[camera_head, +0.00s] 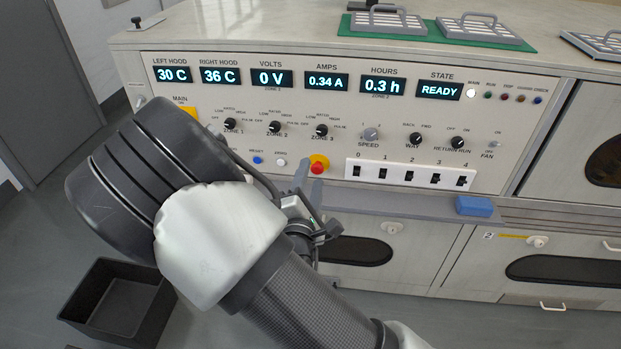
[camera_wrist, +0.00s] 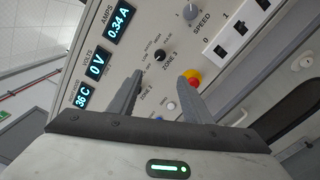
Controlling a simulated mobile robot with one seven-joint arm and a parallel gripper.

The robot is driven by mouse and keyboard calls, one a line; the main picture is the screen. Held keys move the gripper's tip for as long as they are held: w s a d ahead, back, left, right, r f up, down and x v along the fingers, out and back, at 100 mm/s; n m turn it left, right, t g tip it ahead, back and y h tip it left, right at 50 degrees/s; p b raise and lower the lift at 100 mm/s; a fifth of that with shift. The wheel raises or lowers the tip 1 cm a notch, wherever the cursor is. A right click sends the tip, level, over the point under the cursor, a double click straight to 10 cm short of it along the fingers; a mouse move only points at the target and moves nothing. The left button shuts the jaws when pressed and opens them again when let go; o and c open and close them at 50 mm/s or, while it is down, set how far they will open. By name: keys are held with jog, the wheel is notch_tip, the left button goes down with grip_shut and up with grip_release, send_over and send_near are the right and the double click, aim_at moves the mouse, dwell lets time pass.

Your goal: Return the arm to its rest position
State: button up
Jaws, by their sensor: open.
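My arm reaches across the head view in front of the control panel (camera_head: 215,150). My gripper (camera_head: 306,180) is partly hidden behind my own wrist, close to the panel's lower part near the red button (camera_head: 319,164). In the wrist view my gripper (camera_wrist: 160,88) has its two grey fingers apart, with nothing between them. The red button on its yellow base (camera_wrist: 191,77) shows just beside the right finger, and the ZONE 3 knob (camera_wrist: 159,56) lies beyond the gap. I cannot tell whether a fingertip touches the panel.
A grey ledge (camera_head: 400,204) runs below the panel, with a blue block (camera_head: 474,206) on it. Trays on a green mat (camera_head: 386,42) stand on the top. A black bin (camera_head: 115,303) is on the floor at left.

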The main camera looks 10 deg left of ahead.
jog(key=shift+s, duration=0.15)
dwell(0.3)
jog(key=s+d+r+m+g+y, duration=0.3)
jog(key=s+d+r+m+g, duration=0.85)
jog(key=m, duration=0.65)
jog(key=s+d+r+m+h, duration=0.2)
jog(key=s+d+r+m, duration=0.3)
jog(key=s+d, duration=0.55)
notch_tip(320, 180, up, 17)
jog(key=s+a+p, duration=0.1)
jog(key=s+p, duration=0.1)
jog(key=p, duration=1.5)
jog(key=shift+a+g, duration=0.15)
jog(key=shift+g, duration=0.3)
